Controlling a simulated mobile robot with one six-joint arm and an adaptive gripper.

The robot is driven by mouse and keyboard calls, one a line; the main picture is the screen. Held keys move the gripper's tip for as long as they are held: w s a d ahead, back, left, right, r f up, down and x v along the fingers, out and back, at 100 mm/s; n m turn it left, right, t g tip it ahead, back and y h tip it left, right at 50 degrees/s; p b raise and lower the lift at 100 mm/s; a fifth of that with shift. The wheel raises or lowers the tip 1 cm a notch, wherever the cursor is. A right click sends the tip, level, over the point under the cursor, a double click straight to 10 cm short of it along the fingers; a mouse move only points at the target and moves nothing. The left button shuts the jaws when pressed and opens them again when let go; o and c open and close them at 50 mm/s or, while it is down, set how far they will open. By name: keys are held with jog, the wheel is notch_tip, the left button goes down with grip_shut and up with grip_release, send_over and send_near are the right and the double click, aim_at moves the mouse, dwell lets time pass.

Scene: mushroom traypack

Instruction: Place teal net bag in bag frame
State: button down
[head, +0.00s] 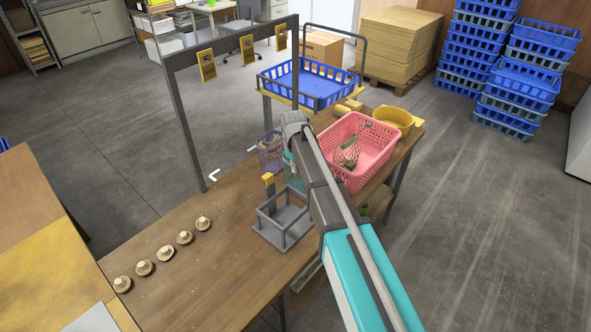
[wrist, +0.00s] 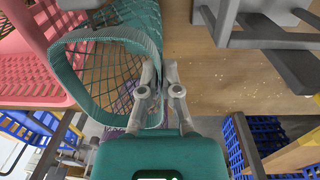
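The teal net bag (wrist: 125,28) hangs open-mouthed at my gripper in the wrist view, its thick rim facing the camera. My gripper (wrist: 160,65) has its fingers close together on the side of that rim. In the head view the bag (head: 294,178) shows partly behind my arm, beside the grey bag frame. The bag frame (head: 281,235) is an open grey stand on the table, with a yellow-topped post at its back. Its grey bars (wrist: 268,40) show to the right of my gripper in the wrist view, apart from the bag.
A pink basket (head: 365,165) with a net bag inside stands behind my arm, near a yellow bucket (head: 393,120). A purple net bag (head: 270,150) is left of the basket. Several mushrooms (head: 165,253) line the table's left part. A tall grey gantry (head: 180,120) stands along the far edge.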

jog(key=shift+r+p, duration=1.35)
jog(key=shift+r, duration=0.05)
jog(key=s+d+r+p, duration=0.2)
jog(key=s+r+p, duration=0.3)
jog(key=s, duration=0.1)
jog(key=s+d+r+p, duration=0.3)
jog(key=s+r+p, duration=0.2)
jog(key=s, duration=0.2)
jog(key=shift+d, duration=0.3)
